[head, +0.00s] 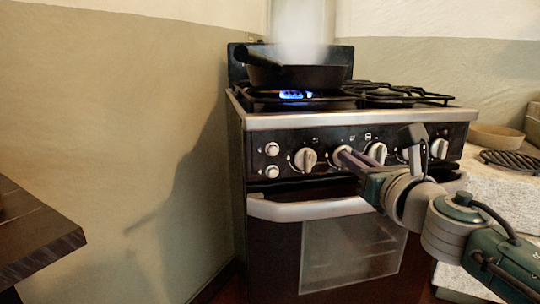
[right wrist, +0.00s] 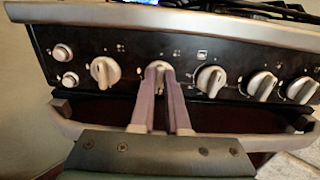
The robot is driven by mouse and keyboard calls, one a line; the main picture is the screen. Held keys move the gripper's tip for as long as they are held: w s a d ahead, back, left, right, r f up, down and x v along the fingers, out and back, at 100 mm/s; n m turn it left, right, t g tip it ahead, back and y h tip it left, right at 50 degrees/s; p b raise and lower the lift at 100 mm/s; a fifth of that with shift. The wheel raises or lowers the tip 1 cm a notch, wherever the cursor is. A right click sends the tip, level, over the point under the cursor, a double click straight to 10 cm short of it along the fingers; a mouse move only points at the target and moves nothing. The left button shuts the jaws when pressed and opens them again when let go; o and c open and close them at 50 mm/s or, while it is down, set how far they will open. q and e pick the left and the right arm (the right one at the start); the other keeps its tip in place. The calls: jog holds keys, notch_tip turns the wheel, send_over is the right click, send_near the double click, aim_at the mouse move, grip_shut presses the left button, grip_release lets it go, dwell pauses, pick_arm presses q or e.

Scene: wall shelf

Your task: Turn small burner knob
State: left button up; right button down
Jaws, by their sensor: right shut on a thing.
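The stove's control panel (head: 277,158) carries a row of pale round knobs. My right gripper (head: 352,158) is at the second knob from the left (head: 341,154), with its purple fingers reaching in from the front. In the right wrist view, the fingers (right wrist: 160,78) close on that knob (right wrist: 157,66), and the fingertips hide part of it. Which burner this knob belongs to cannot be read from its marking. The leftmost knob (head: 305,159) stands free beside it. My left gripper is not in view.
A dark pan (head: 300,76) steams over a lit blue flame (head: 296,95) at the left of the hob. The oven handle (head: 305,210) juts out below the knobs. A counter with a bowl (head: 495,137) is at the right, and a dark tabletop (head: 40,232) at the left.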

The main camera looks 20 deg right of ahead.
jog(key=m+p, duration=0.1)
jog(key=m, duration=1.1)
jog(key=f+m+p, duration=0.1)
jog(key=m, duration=1.1)
jog(key=m+p, duration=0.1)
jog(key=m, duration=1)
jog(key=shift+f+m, duration=0.15)
jog(key=shift+m, duration=0.25)
dwell(0.4)
